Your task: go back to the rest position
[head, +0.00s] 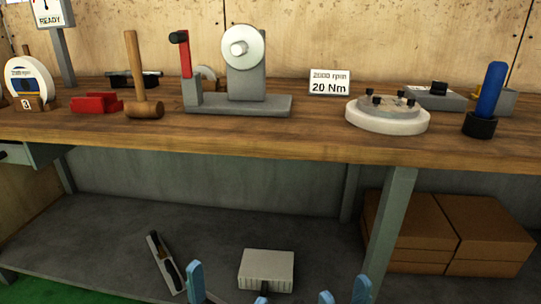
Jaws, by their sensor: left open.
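My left gripper (229,292) shows at the bottom edge of the head view, with two blue fingertips apart and nothing seen between them. My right gripper (344,294) is to its right at the same edge. Its two blue fingertips are also apart, closer together than the left pair, with nothing seen between them. Both grippers appear low in the picture, in front of the bench and clear of the worktop. The palms and most of both arms are out of the picture.
The wooden worktop (240,145) holds a grinder-like device (247,85), a mallet (134,85), a red block (96,103), a round white fixture (385,119) and a blue-handled tool (488,95). Below are a grey box (266,268), a dark tool (164,262), brown cartons (410,235) and a bench leg (390,225).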

